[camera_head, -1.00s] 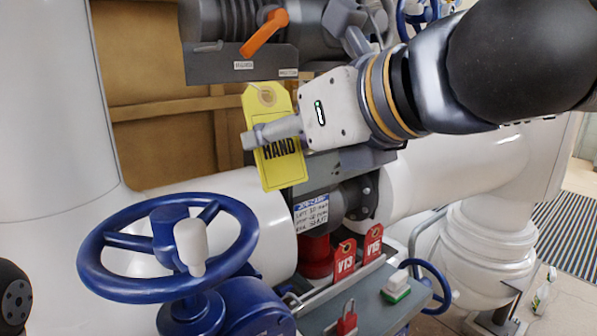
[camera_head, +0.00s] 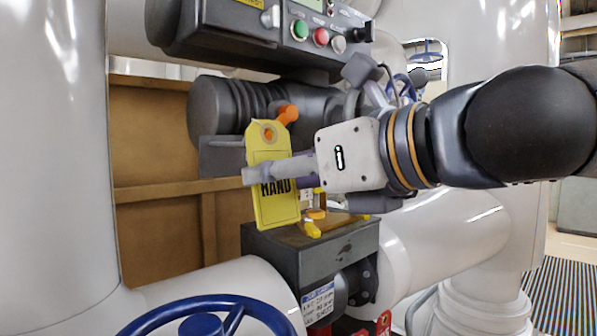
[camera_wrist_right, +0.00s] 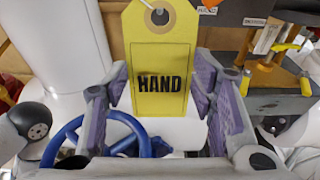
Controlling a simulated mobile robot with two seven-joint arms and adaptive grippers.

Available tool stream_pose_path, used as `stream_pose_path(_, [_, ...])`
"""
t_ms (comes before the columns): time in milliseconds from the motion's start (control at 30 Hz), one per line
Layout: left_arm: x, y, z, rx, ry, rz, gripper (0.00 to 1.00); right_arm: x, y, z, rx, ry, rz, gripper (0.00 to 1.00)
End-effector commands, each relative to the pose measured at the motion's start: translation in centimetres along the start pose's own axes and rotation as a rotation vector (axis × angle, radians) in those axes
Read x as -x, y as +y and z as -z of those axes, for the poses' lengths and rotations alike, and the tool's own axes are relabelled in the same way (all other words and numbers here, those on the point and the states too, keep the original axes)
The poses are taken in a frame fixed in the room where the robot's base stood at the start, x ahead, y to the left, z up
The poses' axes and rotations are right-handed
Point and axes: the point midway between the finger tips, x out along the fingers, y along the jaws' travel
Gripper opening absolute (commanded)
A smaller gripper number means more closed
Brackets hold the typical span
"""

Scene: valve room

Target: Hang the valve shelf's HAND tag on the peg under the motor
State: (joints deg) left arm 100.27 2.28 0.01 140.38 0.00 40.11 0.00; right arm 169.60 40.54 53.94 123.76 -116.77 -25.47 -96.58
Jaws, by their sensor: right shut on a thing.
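The yellow HAND tag (camera_head: 272,205) is in my right gripper (camera_head: 268,173), which is shut on it. The tag hangs nearly upright, its eyelet above the fingers. In the wrist view the tag (camera_wrist_right: 160,60) stands between the two fingers, its HAND print facing the camera. The ribbed dark grey motor (camera_head: 225,108) is behind and above the tag. A dark bracket plate (camera_head: 215,160) sits under the motor, with a small grey bar on it. I cannot tell whether that bar is the peg; the tag hides part of the plate. My left gripper is not in view.
An orange lever (camera_head: 288,113) is just behind the tag's top. A control box with buttons (camera_head: 300,30) overhangs above. A grey shelf box (camera_head: 335,250) with yellow-handled items is below right. A blue handwheel (camera_head: 205,318) is at the bottom.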

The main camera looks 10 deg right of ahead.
Motion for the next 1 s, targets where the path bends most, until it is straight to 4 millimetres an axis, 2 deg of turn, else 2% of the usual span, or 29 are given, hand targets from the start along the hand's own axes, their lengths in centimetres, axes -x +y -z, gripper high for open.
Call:
stream_pose_path(633, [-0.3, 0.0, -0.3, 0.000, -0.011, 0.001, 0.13, -5.2, 0.0, -0.5, 0.000, 0.003, -0.001, 0.39])
stream_pose_path(800, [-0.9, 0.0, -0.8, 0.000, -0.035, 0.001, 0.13, -6.6, -0.1, -0.1, -0.002, 0.007, -0.001, 0.28])
stream_pose_path(1000, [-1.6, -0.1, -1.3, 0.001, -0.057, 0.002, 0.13, -7.2, -0.1, 0.1, -0.001, 0.005, -0.001, 0.27])
